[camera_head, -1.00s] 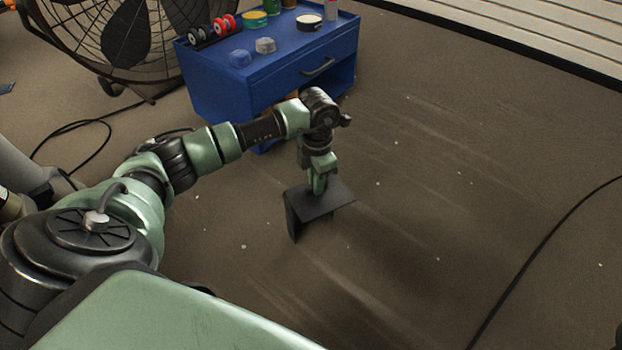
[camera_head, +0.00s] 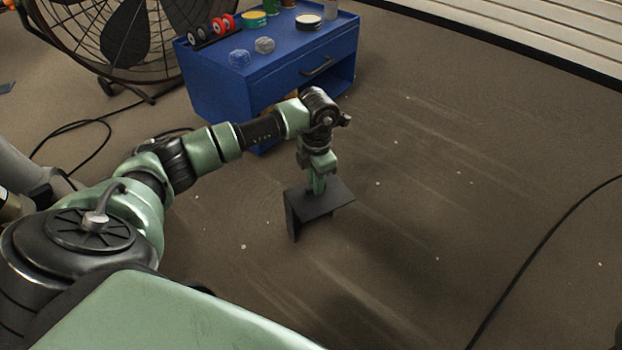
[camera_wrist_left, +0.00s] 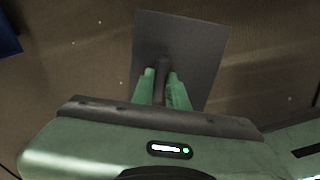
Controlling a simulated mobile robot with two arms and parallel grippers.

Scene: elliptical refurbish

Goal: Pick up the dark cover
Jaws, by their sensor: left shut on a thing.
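The dark cover (camera_head: 325,198) is a flat, dark grey plate with a side bent down at its left in the head view. It hangs under my left gripper (camera_head: 317,187), which is shut on it. In the left wrist view the cover (camera_wrist_left: 185,40) spreads out beyond the green fingers of my left gripper (camera_wrist_left: 161,80), which close on a dark raised part in its middle. The cover appears to be held above the floor, with a soft shadow below and to the right. My right gripper is not in view.
A blue tool cart (camera_head: 240,85) with rolls, cans and jars on top stands at the back. A large fan (camera_head: 125,40) stands left of it, with a black cable (camera_head: 85,130) on the floor. Another cable (camera_head: 530,250) curves at the right. The middle floor is clear.

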